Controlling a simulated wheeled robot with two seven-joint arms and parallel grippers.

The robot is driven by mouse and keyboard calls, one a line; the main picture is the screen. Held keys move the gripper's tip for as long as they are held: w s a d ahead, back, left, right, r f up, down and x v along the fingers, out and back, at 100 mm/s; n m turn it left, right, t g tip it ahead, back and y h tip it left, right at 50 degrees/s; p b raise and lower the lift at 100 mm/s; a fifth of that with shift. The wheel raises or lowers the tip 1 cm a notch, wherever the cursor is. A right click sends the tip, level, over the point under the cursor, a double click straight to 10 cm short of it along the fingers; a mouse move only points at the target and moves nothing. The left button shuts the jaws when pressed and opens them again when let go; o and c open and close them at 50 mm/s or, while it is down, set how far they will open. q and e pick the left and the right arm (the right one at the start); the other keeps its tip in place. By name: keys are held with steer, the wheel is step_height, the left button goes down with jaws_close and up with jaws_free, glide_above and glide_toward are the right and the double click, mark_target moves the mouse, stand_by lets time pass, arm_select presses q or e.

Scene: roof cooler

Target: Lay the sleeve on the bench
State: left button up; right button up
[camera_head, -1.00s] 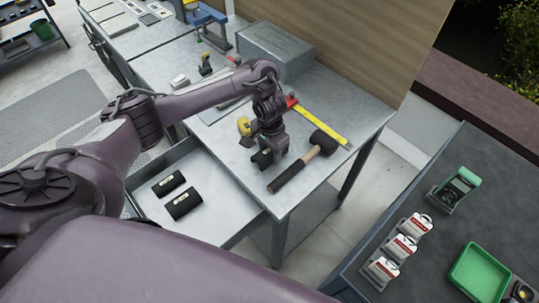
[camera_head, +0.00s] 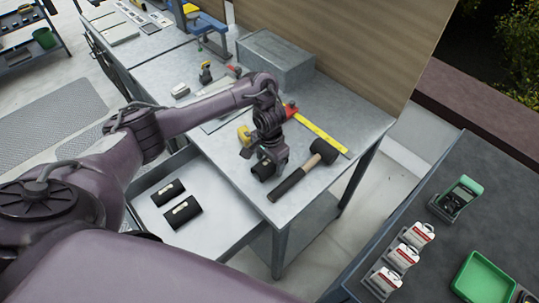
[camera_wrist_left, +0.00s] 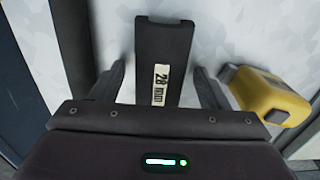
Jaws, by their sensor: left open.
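A black sleeve (camera_wrist_left: 162,52) with a white "28 mm" label lies on the pale bench top in the left wrist view. In the head view it is a small dark shape (camera_head: 263,171) at the bench's front part, mostly hidden by my gripper. My left gripper (camera_wrist_left: 160,88) is open, with one finger on each side of the sleeve's lower part and gaps between. In the head view the left gripper (camera_head: 270,162) is low over the metal bench (camera_head: 225,150). Two similar black sleeves (camera_head: 168,192) (camera_head: 182,212) lie in the open drawer (camera_head: 215,225) below. My right gripper is out of view.
A yellow tape measure (camera_wrist_left: 268,95) is close beside the gripper. A black mallet (camera_head: 300,175) lies to its right, with a yellow rule (camera_head: 325,136) behind. A grey box (camera_head: 275,62) stands at the back. A dark bench (camera_head: 415,215) with a green tray (camera_head: 484,278) is at right.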

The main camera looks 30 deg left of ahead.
arm_select(q)
step_height(320, 180, up, 12)
steer(key=p, duration=0.5)
stand_by(0.3)
